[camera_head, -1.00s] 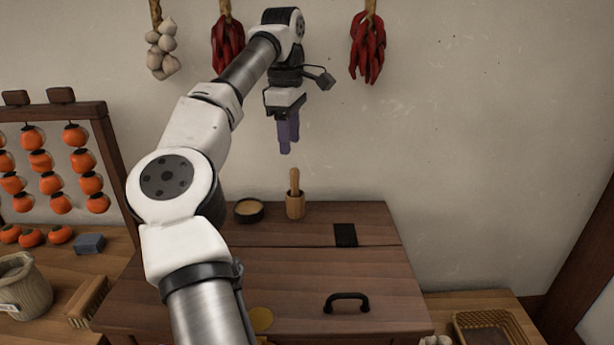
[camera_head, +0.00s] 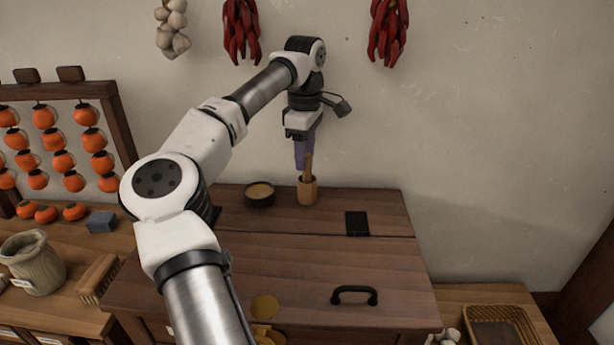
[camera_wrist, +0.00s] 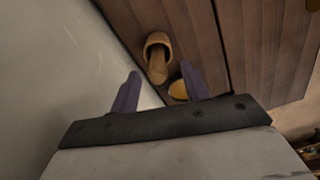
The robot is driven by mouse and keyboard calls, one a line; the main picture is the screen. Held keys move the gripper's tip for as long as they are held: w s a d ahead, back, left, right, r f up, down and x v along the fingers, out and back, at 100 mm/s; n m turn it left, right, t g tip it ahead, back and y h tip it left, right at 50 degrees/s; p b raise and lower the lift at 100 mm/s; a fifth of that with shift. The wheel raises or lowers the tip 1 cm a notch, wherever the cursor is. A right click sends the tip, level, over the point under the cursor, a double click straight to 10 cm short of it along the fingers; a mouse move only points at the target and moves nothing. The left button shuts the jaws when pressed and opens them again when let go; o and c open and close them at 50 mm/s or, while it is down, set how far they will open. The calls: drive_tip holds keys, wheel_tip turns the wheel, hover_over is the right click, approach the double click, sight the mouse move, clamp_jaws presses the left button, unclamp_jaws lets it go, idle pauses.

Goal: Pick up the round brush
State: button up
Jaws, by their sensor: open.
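I cannot make out a thing that is clearly a round brush. A bristled brush (camera_head: 98,278) with a long wooden back lies on the left table. My gripper (camera_head: 302,165) points down above the back of the wooden chest, beside the stick (camera_head: 309,168) that stands in a small wooden cup (camera_head: 307,191). In the wrist view the two purple fingers of my gripper (camera_wrist: 161,67) are apart, with nothing held. The stick (camera_wrist: 158,65) shows between them, rising from the cup (camera_wrist: 157,39); whether a finger touches it I cannot tell.
A dark bowl (camera_head: 259,199) with tan contents stands left of the cup. The chest (camera_head: 290,270) has a black handle (camera_head: 354,294). A sack (camera_head: 32,262), a grey block (camera_head: 101,222) and hanging orange fruits (camera_head: 52,140) are left; a basket (camera_head: 495,325) is right.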

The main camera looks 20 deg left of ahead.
sight(307, 165)
wheel_tip(307, 165, down, 4)
drive_tip(key=shift+d+f+p, duration=0.1)
drive_tip(key=shift+d+p, duration=0.05)
drive_tip(key=shift+p, duration=0.35)
drive_tip(key=shift+w, duration=0.1)
clamp_jaws()
